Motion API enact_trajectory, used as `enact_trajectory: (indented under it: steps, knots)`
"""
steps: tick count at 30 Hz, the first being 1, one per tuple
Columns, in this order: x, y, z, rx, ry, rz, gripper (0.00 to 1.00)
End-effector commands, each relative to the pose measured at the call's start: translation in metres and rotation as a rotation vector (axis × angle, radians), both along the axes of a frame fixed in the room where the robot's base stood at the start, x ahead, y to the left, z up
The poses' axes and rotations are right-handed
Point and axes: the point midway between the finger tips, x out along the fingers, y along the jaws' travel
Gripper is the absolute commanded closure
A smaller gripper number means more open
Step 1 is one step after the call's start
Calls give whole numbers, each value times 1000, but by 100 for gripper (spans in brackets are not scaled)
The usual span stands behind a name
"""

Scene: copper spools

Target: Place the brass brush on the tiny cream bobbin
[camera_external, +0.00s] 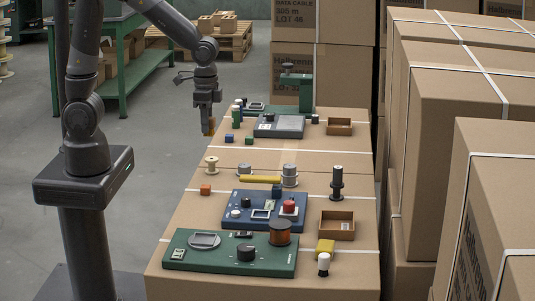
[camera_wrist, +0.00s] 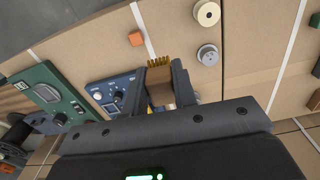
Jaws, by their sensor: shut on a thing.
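The brass brush (camera_external: 211,126) is gripped at the end of my gripper (camera_external: 208,120), above the left edge of the cardboard-topped surface. In the wrist view my gripper (camera_wrist: 162,88) is shut on the brush, whose brown block (camera_wrist: 160,92) and golden bristles (camera_wrist: 157,62) show between the fingers. The tiny cream bobbin (camera_external: 211,165) stands upright on the cardboard, below and in front of my gripper in the outside view. A cream bobbin (camera_wrist: 207,14) also shows at the top of the wrist view. The brush is apart from it.
An orange block (camera_external: 205,189) lies near the bobbin. A yellow bar (camera_external: 260,179), a grey spool (camera_external: 290,176) and a blue panel (camera_external: 270,207) are to its right. A green panel (camera_external: 230,252) lies in front. Tall cartons (camera_external: 485,130) stand at the right.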

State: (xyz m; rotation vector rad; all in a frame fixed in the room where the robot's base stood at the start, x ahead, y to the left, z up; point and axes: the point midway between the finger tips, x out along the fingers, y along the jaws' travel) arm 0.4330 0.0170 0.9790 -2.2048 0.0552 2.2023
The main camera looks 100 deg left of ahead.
Motion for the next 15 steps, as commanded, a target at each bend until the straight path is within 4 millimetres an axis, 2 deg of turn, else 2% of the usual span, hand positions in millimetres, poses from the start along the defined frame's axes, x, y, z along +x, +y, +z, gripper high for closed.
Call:
enact_trajectory:
  steps: [3,9,11,15]
  knots:
    - [-25,-11,2,4,-1,20,98]
    - [-45,-17,1,7,1,40,98]
    - [-46,-14,-2,8,2,44,98]
    - [-41,9,-17,7,6,50,98]
